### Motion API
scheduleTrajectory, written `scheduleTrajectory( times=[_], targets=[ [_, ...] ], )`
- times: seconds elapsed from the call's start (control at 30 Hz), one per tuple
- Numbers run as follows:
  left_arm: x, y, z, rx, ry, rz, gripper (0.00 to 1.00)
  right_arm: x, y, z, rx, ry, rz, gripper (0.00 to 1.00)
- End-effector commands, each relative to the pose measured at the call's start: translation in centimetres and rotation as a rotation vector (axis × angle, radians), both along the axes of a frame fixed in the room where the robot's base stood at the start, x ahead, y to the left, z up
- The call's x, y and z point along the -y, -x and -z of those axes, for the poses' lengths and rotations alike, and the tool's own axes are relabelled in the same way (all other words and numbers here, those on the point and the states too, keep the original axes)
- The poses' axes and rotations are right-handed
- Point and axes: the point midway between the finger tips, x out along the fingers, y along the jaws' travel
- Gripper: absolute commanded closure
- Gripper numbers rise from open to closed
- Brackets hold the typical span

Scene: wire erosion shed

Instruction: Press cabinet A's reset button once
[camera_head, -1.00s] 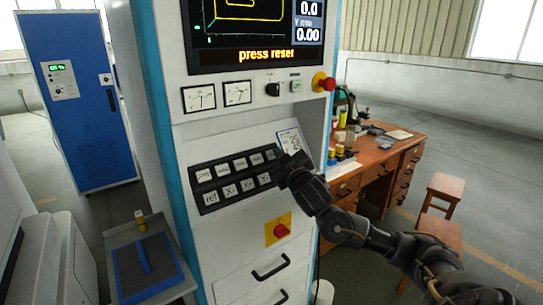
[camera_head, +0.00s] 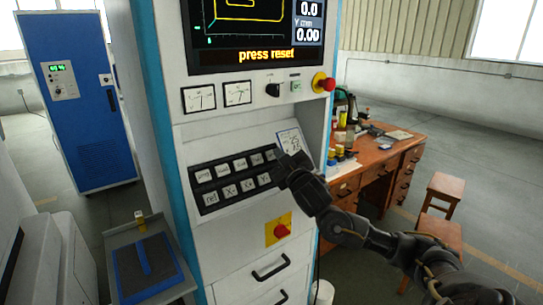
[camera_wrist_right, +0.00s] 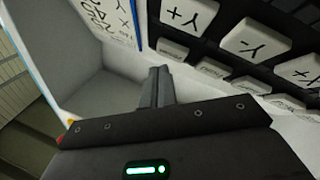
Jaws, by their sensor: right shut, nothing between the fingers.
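A tall white and teal cabinet (camera_head: 235,130) stands in the middle of the head view, its screen (camera_head: 254,35) reading "press reset". A black keypad (camera_head: 200,185) with two rows of pale keys sits on its sloped panel. In the right wrist view the keys (camera_wrist_right: 250,38) show upside down. My right gripper (camera_head: 284,165) is at the right end of the keypad and covers part of it. It also shows in the right wrist view (camera_wrist_right: 157,76), shut and empty, beside the keys. I cannot tell whether it touches the panel. My left gripper is not in view.
A red emergency knob (camera_head: 323,82) and a red switch on a yellow plate (camera_head: 279,230) are on the cabinet. A blue cabinet (camera_head: 80,110) stands at the left, a tray cart (camera_head: 112,238) below. A wooden desk (camera_head: 385,160) and stools stand right.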

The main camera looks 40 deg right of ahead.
Motion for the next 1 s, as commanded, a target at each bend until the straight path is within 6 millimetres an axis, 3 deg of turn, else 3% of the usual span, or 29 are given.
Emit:
scheduleTrajectory(
  times=[1.0],
  targets=[
    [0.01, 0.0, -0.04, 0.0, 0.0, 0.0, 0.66, 0.0, -0.58, 0.4, 0.001, -0.001, 0.001, 1.0]
  ],
)
